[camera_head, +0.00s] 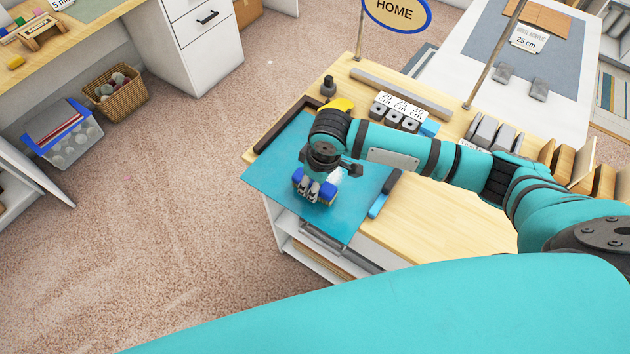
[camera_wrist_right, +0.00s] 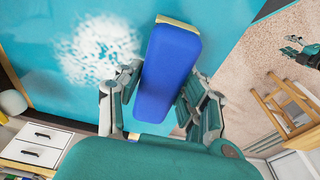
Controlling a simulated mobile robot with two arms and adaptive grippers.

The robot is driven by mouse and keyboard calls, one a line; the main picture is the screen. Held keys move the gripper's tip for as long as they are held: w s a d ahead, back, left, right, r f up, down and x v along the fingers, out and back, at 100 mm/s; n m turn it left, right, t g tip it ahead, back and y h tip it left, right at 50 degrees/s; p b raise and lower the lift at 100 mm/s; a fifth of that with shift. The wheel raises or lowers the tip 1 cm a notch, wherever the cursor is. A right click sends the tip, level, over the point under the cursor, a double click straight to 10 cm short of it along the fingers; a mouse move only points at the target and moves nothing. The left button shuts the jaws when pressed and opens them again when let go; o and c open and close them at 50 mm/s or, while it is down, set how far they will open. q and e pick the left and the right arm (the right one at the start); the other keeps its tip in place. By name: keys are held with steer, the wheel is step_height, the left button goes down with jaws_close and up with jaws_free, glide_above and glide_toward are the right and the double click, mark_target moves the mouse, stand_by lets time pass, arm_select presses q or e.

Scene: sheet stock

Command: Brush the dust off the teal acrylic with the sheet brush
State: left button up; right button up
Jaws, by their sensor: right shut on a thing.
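The teal acrylic sheet (camera_head: 275,178) lies flat on the wooden bench, its near corner reaching past the bench edge. My right gripper (camera_head: 312,190) is shut on the sheet brush (camera_head: 299,177), which has a blue back and a yellowish edge. In the right wrist view the brush (camera_wrist_right: 168,75) sits between the fingers of the right gripper (camera_wrist_right: 160,105), over the sheet (camera_wrist_right: 45,60). A white dust patch (camera_wrist_right: 95,48) lies on the sheet beside the brush; contact under the brush is hidden. What seems my left gripper (camera_wrist_right: 302,48) shows small at the right edge, its jaws unclear.
A dark stop bar (camera_head: 268,148) and a yellow object (camera_head: 338,105) border the sheet. Labelled blocks (camera_head: 395,118) stand behind my arm. The wooden top (camera_head: 430,225) at the front right is clear.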

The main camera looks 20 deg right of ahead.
steer(key=shift+f, duration=0.45)
